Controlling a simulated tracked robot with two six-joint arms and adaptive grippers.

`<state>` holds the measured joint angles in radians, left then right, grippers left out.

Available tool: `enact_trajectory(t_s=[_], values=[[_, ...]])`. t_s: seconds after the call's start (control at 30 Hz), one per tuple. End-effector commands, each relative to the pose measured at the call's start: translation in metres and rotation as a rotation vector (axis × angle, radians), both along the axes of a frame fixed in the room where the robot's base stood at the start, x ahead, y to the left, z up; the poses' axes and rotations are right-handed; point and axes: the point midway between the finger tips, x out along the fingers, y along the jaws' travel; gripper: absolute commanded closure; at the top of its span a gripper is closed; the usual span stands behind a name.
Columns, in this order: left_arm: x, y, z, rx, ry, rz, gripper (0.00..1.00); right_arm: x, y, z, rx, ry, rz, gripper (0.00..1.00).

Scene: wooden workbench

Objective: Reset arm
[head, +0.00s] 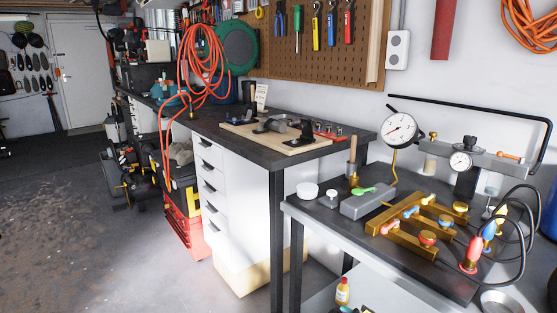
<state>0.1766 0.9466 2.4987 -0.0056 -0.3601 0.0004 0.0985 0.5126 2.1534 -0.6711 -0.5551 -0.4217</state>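Neither of my grippers nor my arms shows in the head view. The dark workbench (310,152) with white drawers stands in the middle. A wooden board (262,138) with black tool parts on it lies on its top. A lower dark bench (335,213) stands at the right front. A brass manifold (400,238) with colored knobs, a grey box (362,206) with a green-handled item on it and a round dial gauge (398,128) are on it.
Open concrete floor (80,240) lies at the left. A red crate (183,232) stands beside the drawers. Orange hose (205,60) hangs over the bench. A pegboard (290,45) holds screwdrivers. Black hoses (520,245) loop at the right. A yellow bottle (342,291) is below.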

Motion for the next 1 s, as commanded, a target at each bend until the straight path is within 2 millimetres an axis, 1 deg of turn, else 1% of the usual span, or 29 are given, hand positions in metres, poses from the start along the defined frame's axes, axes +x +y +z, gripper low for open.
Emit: enact_trajectory(t_s=[0.03, 0.07, 0.1, 0.17, 0.2, 0.27, 0.3, 0.37, 0.4, 0.5, 0.6, 0.7, 0.87, 0.9, 1.0], values=[[0.000, 0.000, -0.008, 0.000, 0.000, 0.000, 0.60, -0.014, 0.003, -0.041, 0.045, 0.107, -0.040, 0.51], [0.000, 0.000, -0.011, 0.000, 0.000, 0.000, 0.60, -0.022, 0.003, -0.059, 0.071, 0.167, -0.067, 0.51], [0.000, 0.000, -0.014, 0.000, 0.000, 0.000, 0.60, -0.035, 0.005, -0.084, 0.104, 0.248, -0.105, 0.51], [0.000, 0.000, -0.019, 0.000, 0.000, 0.000, 0.60, -0.055, 0.007, -0.120, 0.151, 0.370, -0.166, 0.51], [0.000, 0.000, -0.022, 0.000, 0.000, 0.000, 0.60, -0.071, 0.008, -0.143, 0.181, 0.451, -0.210, 0.51], [0.000, 0.000, -0.027, 0.000, 0.000, 0.000, 0.60, -0.096, 0.010, -0.176, 0.221, 0.572, -0.277, 0.51], [0.000, 0.000, -0.029, 0.000, 0.000, 0.000, 0.60, -0.113, 0.012, -0.194, 0.242, 0.649, -0.320, 0.51], [0.000, 0.000, -0.033, 0.000, 0.000, 0.000, 0.60, -0.137, 0.014, -0.218, 0.269, 0.749, -0.383, 0.51], [0.000, 0.000, -0.035, 0.000, 0.000, 0.000, 0.60, -0.152, 0.015, -0.231, 0.284, 0.811, -0.422, 0.51], [0.000, 0.000, -0.039, 0.000, 0.000, 0.000, 0.60, -0.185, 0.017, -0.256, 0.311, 0.936, -0.508, 0.51], [0.000, 0.000, -0.043, 0.000, 0.000, 0.000, 0.60, -0.215, 0.020, -0.276, 0.327, 1.044, -0.585, 0.51], [0.000, 0.000, -0.047, 0.000, 0.000, 0.000, 0.60, -0.243, 0.022, -0.291, 0.337, 1.138, -0.655, 0.51], [0.000, 0.000, -0.053, 0.000, 0.000, 0.000, 0.60, -0.287, 0.025, -0.310, 0.344, 1.279, -0.764, 0.51], [0.000, 0.000, -0.035, 0.000, 0.001, 0.000, 0.60, -0.282, 0.024, -0.290, 0.347, 1.267, -0.762, 0.51], [0.000, 0.000, -0.017, 0.000, -0.001, 0.000, 0.60, -0.281, 0.025, -0.272, 0.346, 1.264, -0.759, 0.51]])
